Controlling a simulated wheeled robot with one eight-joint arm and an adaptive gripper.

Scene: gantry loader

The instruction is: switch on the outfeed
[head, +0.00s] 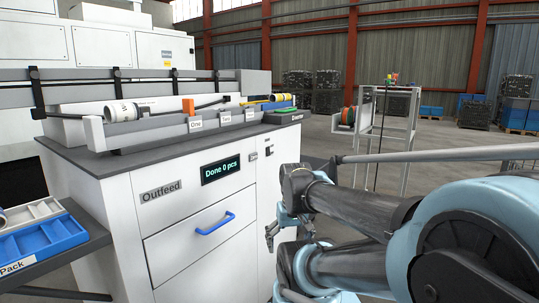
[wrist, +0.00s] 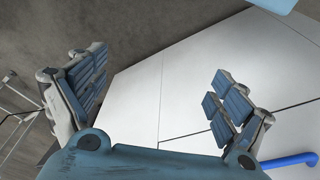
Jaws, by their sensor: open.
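The outfeed cabinet (head: 130,222) is white with a dark top. It bears an "Outfeed" label (head: 161,190) and a display (head: 221,171) reading "Done 0 pcs". A small dark switch-like fitting (head: 268,152) sits high near its right edge, beside a small label (head: 253,156); its setting is too small to tell. My gripper (head: 284,232) is low, right of the cabinet front in the head view. In the wrist view my gripper (wrist: 160,95) is open and empty, its fingers wide apart, with white panels beyond. The fitting does not show there.
A drawer with a blue handle (head: 215,222) is shut below the display; the handle also shows in the wrist view (wrist: 290,160). A tray (head: 40,236) stands at the left. A trough with labelled bays (head: 195,124) lies on top. A wire frame stand (head: 392,150) is behind.

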